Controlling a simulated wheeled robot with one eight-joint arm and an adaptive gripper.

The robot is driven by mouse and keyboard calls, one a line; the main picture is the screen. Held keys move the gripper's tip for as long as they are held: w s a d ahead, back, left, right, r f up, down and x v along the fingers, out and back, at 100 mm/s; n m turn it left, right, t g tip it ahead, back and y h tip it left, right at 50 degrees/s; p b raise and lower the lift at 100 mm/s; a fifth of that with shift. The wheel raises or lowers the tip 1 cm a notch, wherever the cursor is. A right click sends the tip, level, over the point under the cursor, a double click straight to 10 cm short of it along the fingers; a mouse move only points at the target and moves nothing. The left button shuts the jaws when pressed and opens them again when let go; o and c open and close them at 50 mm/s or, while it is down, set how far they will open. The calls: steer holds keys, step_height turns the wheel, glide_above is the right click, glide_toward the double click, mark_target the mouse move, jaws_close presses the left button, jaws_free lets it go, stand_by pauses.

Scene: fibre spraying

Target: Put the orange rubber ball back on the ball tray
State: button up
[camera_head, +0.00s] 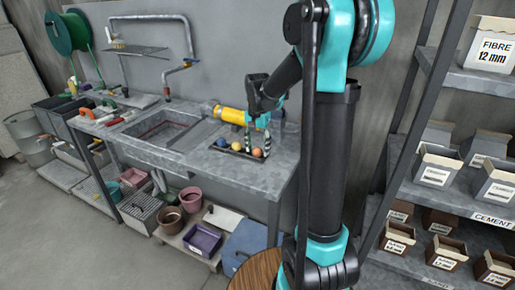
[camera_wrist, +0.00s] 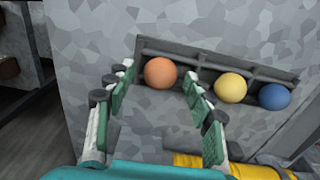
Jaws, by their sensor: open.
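The orange rubber ball (camera_wrist: 160,72) sits at the left end of the dark ball tray (camera_wrist: 190,50) in the wrist view. It also shows in the head view (camera_head: 257,153), at the tray's right end. A yellow ball (camera_wrist: 230,88) and a blue ball (camera_wrist: 274,96) sit in the same row. My gripper (camera_wrist: 158,76) is open, its green-sided fingers spread on either side of the orange ball, with gaps to it. In the head view my gripper (camera_head: 257,136) points down over the tray on the grey bench. Whether the fingertips reach the ball's height I cannot tell.
The bench has a sink (camera_head: 160,130) left of the tray. A yellow cylinder (camera_head: 231,115) lies behind the tray. Tools lie at the bench's far left. Shelves with labelled boxes (camera_head: 437,168) stand at the right. Pots and bins sit under the bench.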

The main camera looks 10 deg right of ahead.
step_height(320, 180, up, 12)
steer(key=shift+r, duration=0.25)
stand_by(0.5)
